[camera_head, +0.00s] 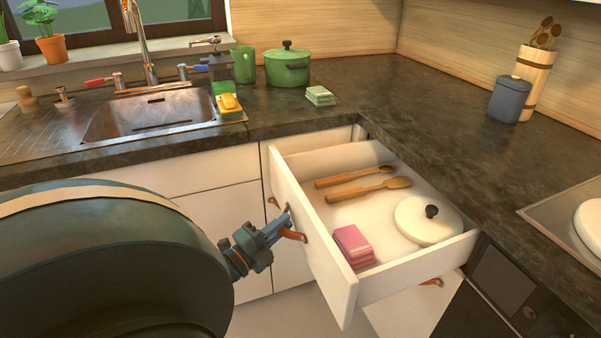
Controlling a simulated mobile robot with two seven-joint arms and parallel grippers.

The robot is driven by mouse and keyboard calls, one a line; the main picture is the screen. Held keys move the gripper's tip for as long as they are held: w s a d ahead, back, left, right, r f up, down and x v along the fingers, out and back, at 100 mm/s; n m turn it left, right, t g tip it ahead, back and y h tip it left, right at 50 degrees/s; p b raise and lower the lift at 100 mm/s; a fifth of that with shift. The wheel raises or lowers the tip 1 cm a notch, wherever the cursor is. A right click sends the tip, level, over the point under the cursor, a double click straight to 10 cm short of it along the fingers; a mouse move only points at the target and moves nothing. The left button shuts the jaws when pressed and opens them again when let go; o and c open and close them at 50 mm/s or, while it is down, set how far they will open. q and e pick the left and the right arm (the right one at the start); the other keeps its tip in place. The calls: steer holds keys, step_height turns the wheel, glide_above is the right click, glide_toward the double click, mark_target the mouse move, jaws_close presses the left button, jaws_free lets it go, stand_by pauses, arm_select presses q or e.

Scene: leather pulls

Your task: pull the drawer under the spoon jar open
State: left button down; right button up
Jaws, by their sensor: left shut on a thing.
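A white drawer (315,230) stands pulled out below the dark counter, near the inner corner. Two wooden spoons (368,189), a white lid with a black knob (428,220) and a folded pink cloth stack (353,245) lie in it. My left gripper (284,224) is at the drawer's front, shut on its brown leather pull (293,235). The jaws partly hide the pull. The spoon jar (537,75), pale with brown bands and wooden spoons, stands on the counter at the back right, beside a blue-grey canister (509,98). My right gripper is not in view.
Another leather pull (432,282) shows on a front below the open drawer. A dark appliance (505,285) is at its right. The counter holds a sink (150,112), a green pot (287,68) and a green sponge stack (320,96). My left arm fills the lower left.

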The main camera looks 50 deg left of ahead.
arm_select(q)
steer(key=shift+s+a, duration=0.35)
steer(key=shift+s, duration=0.45)
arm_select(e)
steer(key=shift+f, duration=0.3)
arm_select(q)
steer(key=c, duration=1.5)
jaws_free()
steer(key=shift+o, duration=0.2)
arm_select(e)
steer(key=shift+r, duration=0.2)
arm_select(q)
steer(key=shift+s, duration=0.1)
steer(key=s+f, duration=0.2)
steer(key=s, duration=1)
steer(key=shift+s+f, duration=0.2)
steer(key=shift+s, duration=0.2)
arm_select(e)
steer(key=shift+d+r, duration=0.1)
